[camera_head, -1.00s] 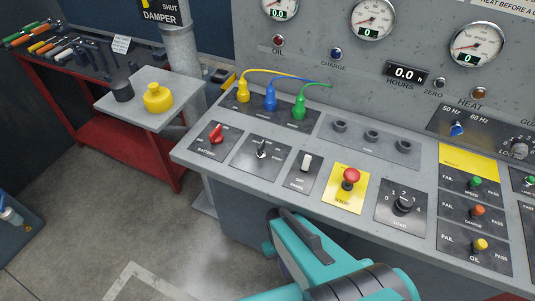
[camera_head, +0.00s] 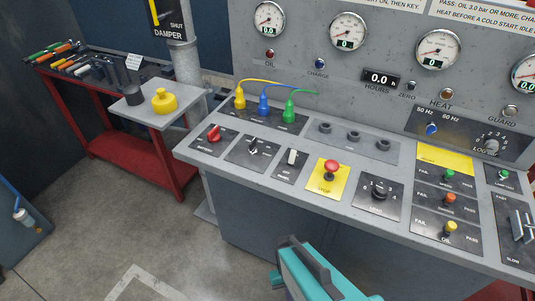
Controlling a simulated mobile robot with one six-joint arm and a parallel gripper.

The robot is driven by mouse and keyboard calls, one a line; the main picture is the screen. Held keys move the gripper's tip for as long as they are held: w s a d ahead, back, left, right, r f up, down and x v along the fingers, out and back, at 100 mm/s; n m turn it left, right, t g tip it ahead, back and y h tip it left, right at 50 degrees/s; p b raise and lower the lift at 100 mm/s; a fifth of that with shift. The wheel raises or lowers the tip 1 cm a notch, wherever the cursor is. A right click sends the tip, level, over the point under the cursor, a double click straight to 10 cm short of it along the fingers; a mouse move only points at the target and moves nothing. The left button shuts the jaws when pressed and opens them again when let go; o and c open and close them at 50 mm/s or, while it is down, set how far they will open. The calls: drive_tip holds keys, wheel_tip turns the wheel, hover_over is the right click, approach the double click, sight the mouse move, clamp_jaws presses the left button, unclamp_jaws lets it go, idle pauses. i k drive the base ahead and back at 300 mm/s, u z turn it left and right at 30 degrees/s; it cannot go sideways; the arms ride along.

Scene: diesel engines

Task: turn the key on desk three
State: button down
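A grey control desk (camera_head: 300,190) fills the middle and right. Near its left end, a small metallic key-like switch (camera_head: 253,147) sits upright on a dark plate, between the red battery knob (camera_head: 214,134) and a white rocker switch (camera_head: 292,157). Its label is too small to read. No desk number is visible. A teal and dark grey part of my arm (camera_head: 312,272) shows at the bottom, in front of the desk and below its top. My gripper's fingers are not in view.
A red mushroom stop button (camera_head: 331,168) on yellow and a black load knob (camera_head: 380,190) stand right of the switches. Yellow, blue and green cable plugs (camera_head: 264,105) rise behind them. A red tool bench (camera_head: 130,150) and small grey shelf (camera_head: 160,110) stand left. Floor at left is clear.

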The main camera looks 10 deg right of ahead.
sight(252, 150)
drive_tip(key=z, duration=0.05)
drive_tip(key=k, duration=0.95)
drive_tip(key=u, duration=0.15)
drive_tip(key=i, duration=1.45)
drive_tip(key=z, duration=0.05)
